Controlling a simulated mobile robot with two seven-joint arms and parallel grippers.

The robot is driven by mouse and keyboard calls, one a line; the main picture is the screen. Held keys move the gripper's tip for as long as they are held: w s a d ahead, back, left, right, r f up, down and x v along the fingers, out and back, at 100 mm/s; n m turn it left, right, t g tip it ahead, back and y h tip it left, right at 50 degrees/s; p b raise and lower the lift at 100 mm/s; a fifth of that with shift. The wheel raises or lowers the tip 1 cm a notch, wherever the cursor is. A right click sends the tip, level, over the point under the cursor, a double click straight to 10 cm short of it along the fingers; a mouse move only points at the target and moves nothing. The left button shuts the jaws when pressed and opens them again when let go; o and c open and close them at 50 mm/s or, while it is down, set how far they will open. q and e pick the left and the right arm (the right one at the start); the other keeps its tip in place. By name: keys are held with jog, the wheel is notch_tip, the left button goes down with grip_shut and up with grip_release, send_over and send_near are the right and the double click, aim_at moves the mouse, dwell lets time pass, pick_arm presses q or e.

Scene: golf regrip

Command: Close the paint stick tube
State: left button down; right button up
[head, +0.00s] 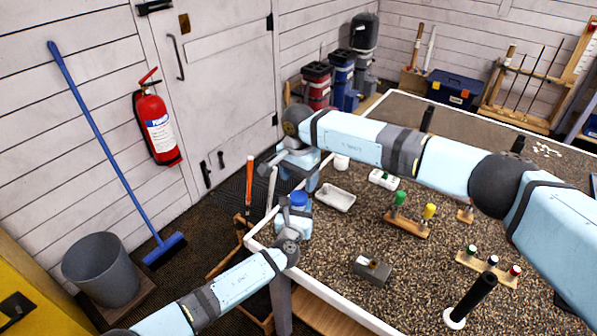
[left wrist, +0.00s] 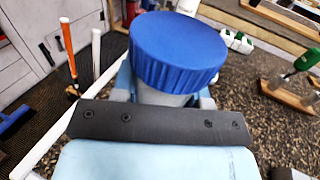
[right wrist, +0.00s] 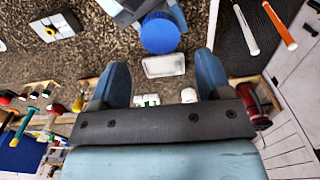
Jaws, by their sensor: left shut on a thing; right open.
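A bottle-like container with a wide blue ribbed cap (head: 299,198) stands upright at the bench's left edge. Its cap (left wrist: 178,50) fills the top of the left wrist view, with a grey body below. My left gripper (left wrist: 165,98) is shut on that body. My right gripper (head: 293,184) is open and empty just above and behind the cap. The right wrist view shows its spread fingers (right wrist: 162,78) with the blue cap (right wrist: 160,34) beyond them. I cannot tell whether any tube is open.
A wooden stand (head: 407,231) holds green- and yellow-handled tools. A grey block (head: 371,271) and a black upright cylinder (head: 474,296) stand nearer.

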aim_at(299, 196)
notch_tip(299, 196, down, 6)
jog(key=shift+f, duration=0.1)
dwell(0.4)
jog(key=c, duration=1)
jog(key=shift+o, duration=0.2)
jog(key=m, duration=0.6)
jog(key=shift+m, duration=0.3)
jog(key=o, duration=1)
